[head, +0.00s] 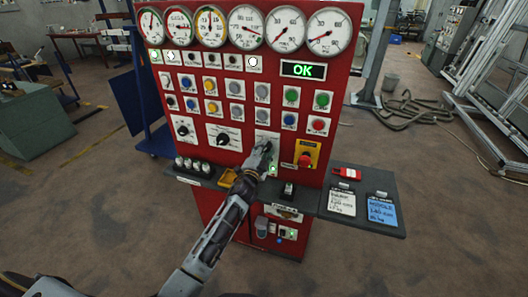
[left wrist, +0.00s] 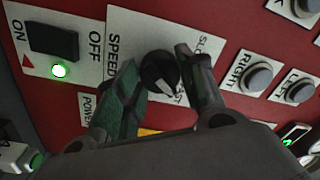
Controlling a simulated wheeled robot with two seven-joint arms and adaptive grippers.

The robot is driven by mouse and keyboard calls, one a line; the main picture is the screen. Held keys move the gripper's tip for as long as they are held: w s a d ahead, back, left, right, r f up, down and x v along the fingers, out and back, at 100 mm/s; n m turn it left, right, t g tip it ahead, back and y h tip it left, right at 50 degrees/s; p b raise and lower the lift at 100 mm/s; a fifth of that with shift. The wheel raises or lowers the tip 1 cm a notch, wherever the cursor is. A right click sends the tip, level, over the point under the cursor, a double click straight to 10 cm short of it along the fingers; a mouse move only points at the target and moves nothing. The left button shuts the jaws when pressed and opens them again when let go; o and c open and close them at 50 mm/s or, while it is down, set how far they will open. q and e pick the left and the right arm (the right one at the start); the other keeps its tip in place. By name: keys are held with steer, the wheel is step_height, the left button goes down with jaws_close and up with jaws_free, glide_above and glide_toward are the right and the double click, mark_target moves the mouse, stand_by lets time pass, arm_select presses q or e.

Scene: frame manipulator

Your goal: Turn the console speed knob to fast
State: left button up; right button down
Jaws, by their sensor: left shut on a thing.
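The red console (head: 235,150) stands upright in front of me. Its speed plate (head: 262,134) is partly hidden by my left gripper (head: 264,152) in the head view. In the left wrist view, the black round speed knob (left wrist: 159,72) sits between the two fingers of my left gripper (left wrist: 165,85), which is shut on it. The plate reads SPEED and SLOW, plus a partly hidden label ending in "ST". The knob's white mark is on its lower side, towards that label. My right gripper is not in view.
A lit display (head: 303,70) reads OK. A power switch (left wrist: 53,40) with a green light is beside the speed plate. An emergency stop button (head: 305,159) is to the right. A grey shelf (head: 350,222) holds cards. Buttons lie close around the gripper.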

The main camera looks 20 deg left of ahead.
arm_select(q)
steer(key=o, duration=1)
steer(key=shift+s+f, duration=0.15)
steer(key=shift+s, duration=2.85)
steer(key=shift+s+f, duration=0.1)
steer(key=shift+s, duration=2.9)
steer(key=shift+n, duration=0.3)
